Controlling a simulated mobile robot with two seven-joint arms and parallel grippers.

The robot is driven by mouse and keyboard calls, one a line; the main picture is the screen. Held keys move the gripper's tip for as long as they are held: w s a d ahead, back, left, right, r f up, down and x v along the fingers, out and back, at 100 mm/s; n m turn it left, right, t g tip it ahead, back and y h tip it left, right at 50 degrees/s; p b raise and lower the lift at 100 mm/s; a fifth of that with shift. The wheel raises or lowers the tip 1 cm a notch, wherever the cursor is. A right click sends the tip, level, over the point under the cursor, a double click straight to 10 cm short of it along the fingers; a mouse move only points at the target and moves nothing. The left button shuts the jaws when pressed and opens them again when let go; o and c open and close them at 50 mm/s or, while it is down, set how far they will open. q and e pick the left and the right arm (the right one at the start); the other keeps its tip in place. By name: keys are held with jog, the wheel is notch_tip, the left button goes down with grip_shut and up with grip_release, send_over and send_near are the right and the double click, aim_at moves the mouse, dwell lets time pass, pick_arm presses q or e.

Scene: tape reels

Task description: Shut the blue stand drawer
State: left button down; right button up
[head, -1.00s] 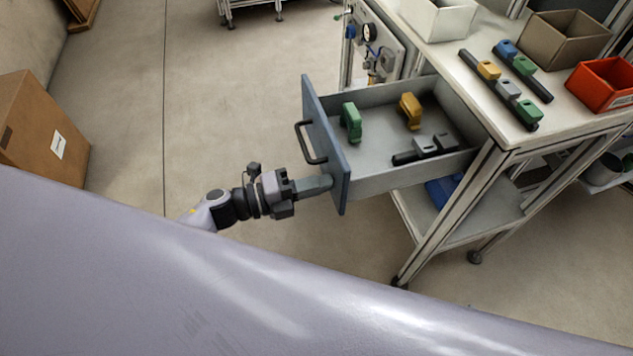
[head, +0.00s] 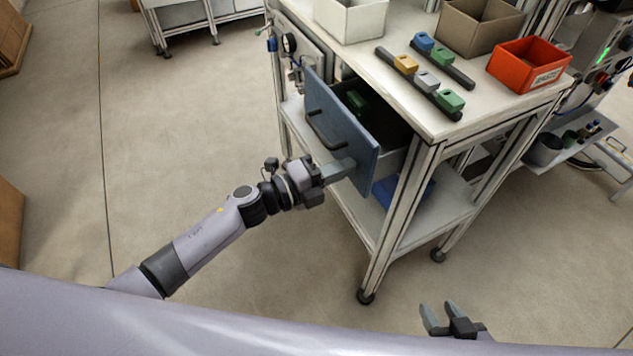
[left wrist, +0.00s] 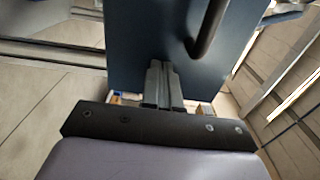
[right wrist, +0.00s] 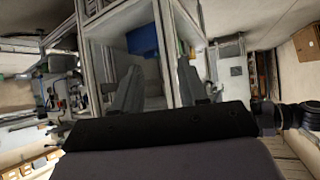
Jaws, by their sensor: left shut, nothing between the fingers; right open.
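The blue stand drawer (head: 345,135) is partly open under the stand's top (head: 440,112). Its blue front with a dark bar handle (head: 323,130) stands out from the frame. A green block (head: 357,101) shows inside; the rest of the inside is shaded or hidden. My left gripper (head: 338,171) is shut and empty, its fingertips at the lower part of the drawer front, below the handle. In the left wrist view the closed fingers (left wrist: 163,82) point at the blue panel and appear to touch it. My right gripper (head: 447,318) is open and empty, low in front of the stand.
On the stand top are a white box (head: 350,20), a brown box (head: 478,28), a red bin (head: 530,65) and two dark rails with coloured blocks (head: 418,75). A lower shelf (head: 440,190) holds a blue item (head: 400,190). The floor left of the stand is clear.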

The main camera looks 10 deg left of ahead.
pick_arm(q)
jog(key=b+x, duration=0.3)
jog(key=x, duration=0.4)
jog(key=shift+w+d+f, duration=0.15)
jog(key=shift+w+d, duration=0.05)
jog(key=shift+d, duration=0.15)
jog(key=shift+w+d+b, duration=0.3)
jog(key=shift+d, duration=0.1)
jog(key=shift+r, duration=0.3)
pick_arm(e)
jog(key=f, duration=0.1)
jog(key=a+f, duration=0.1)
jog(key=shift+w+a+f, duration=0.1)
jog(key=shift+w+f, duration=0.05)
jog(key=shift+f, duration=0.15)
pick_arm(q)
jog(key=shift+d+r, duration=0.1)
jog(key=shift+r, duration=0.05)
